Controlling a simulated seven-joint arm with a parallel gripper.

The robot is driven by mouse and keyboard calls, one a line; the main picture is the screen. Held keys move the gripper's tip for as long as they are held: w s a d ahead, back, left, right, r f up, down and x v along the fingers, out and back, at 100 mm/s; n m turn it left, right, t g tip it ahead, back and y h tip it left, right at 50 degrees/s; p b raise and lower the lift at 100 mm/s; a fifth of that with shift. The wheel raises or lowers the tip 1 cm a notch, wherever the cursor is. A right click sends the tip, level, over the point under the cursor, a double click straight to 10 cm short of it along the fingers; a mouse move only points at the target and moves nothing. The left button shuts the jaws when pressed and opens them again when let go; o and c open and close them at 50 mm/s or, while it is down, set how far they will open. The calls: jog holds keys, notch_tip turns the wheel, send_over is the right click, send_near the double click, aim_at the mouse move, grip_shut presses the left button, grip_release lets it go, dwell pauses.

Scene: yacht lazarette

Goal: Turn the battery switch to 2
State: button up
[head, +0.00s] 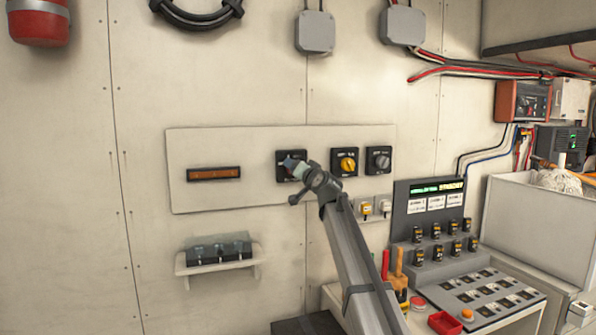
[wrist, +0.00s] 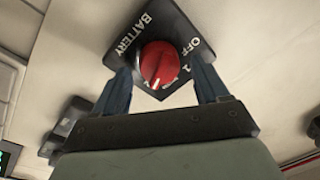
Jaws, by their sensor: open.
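The battery switch is a red round knob (wrist: 159,60) on a black square plate (wrist: 128,42) in the wrist view. The plate reads BATTERY, OFF and 1; its lower part is partly hidden. A pale line on the knob points toward the bottom of the picture, away from OFF and past 1. I cannot read a mark at its tip. My gripper (wrist: 160,68) is open, with one dark finger on each side of the knob; I cannot tell if they touch it. In the head view my gripper (head: 294,167) covers most of the switch plate (head: 284,156).
Right of the switch on the same panel (head: 240,150) are a yellow knob (head: 348,165) and a grey knob (head: 379,161). An orange display (head: 214,174) is to the left. A small shelf (head: 219,263) juts out below. A console (head: 430,225) stands at lower right.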

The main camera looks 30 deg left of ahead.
jog(key=v, duration=1.3)
jog(key=shift+s+d, duration=0.2)
